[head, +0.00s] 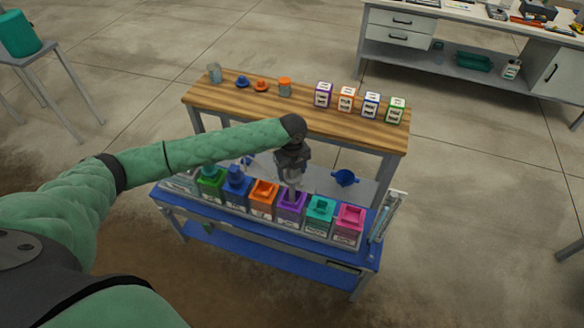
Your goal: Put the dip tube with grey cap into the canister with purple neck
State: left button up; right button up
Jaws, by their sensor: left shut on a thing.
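My left gripper (294,184) points down, directly above the canister with purple neck (290,209), which stands in the row on the blue bench. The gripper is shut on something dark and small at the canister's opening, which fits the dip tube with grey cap. The gripper hides most of it, and I cannot tell how far the tube is inside the neck. My right gripper is not in view.
An orange canister (262,196) stands left of the purple one and a teal canister (319,214) right of it. A pink canister (348,224) is at the right end. A wooden shelf (240,102) with small boxes and cups lies behind.

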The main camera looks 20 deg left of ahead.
aim_at(292, 190)
pick_arm(q)
jog(key=shift+f+b, duration=0.5)
jog(key=shift+f, duration=1.35)
notch_tip(292, 190, down, 2)
jog(key=shift+b, duration=0.35)
jog(key=shift+f+b, duration=0.3)
jog(key=shift+f, duration=0.65)
jog(key=shift+f+b, duration=0.45)
jog(key=shift+f, duration=1.1)
jog(key=o, duration=1.1)
jog(key=shift+c, duration=0.2)
jog(key=o, duration=0.3)
jog(key=shift+o, duration=0.6)
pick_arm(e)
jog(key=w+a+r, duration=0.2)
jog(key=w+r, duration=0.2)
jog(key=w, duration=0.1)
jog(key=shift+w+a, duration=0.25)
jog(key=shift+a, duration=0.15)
